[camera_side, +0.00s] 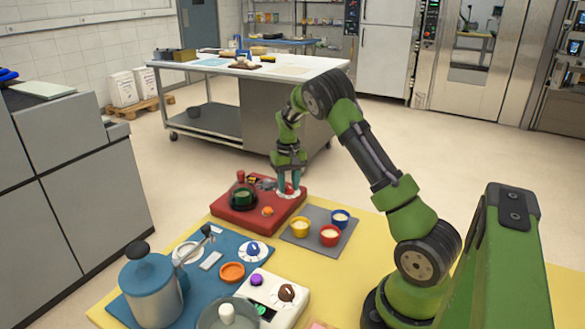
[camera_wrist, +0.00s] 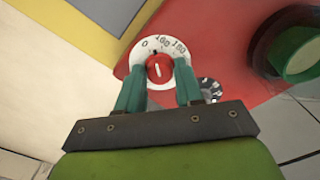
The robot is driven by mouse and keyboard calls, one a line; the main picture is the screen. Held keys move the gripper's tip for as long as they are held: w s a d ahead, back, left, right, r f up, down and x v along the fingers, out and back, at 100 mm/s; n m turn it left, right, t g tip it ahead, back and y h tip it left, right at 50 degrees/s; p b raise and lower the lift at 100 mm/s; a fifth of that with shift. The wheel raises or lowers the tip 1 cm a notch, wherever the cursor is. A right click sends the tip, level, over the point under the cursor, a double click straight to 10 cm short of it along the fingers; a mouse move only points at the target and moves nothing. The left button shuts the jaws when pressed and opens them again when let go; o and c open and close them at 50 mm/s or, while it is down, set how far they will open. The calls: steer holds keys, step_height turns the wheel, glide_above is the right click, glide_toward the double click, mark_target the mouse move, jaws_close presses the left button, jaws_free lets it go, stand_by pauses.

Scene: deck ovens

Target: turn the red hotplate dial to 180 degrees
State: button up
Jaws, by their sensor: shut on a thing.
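The red hotplate (camera_side: 255,219) stands on the yellow table top. Its red dial (camera_side: 289,188) sits on a white scale disc at the hotplate's right corner. In the wrist view the red dial (camera_wrist: 159,70) has a white line on its face, and the white scale disc (camera_wrist: 147,46) around it carries numbers including 0 and 180. The line points roughly up in this view; I cannot tell the exact reading. My gripper (camera_side: 289,182) comes down from above, and its teal fingers are shut on the dial, one on each side.
A dark-rimmed pot (camera_side: 243,196) with green contents stands on the hotplate. A grey mat (camera_side: 318,243) with yellow, red and blue cups lies in front right. A blue tray (camera_side: 221,246) and a blue canister (camera_side: 152,285) are nearer the camera. Bare yellow table lies to the right.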

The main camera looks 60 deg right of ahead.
mark_target(289, 186)
steer(key=m, duration=0.5)
steer(key=shift+m, duration=0.3)
steer(key=m, duration=0.5)
steer(key=shift+m, duration=0.4)
steer(key=o, duration=1)
step_height(289, 186, up, 17)
steer(key=shift+f, duration=0.1)
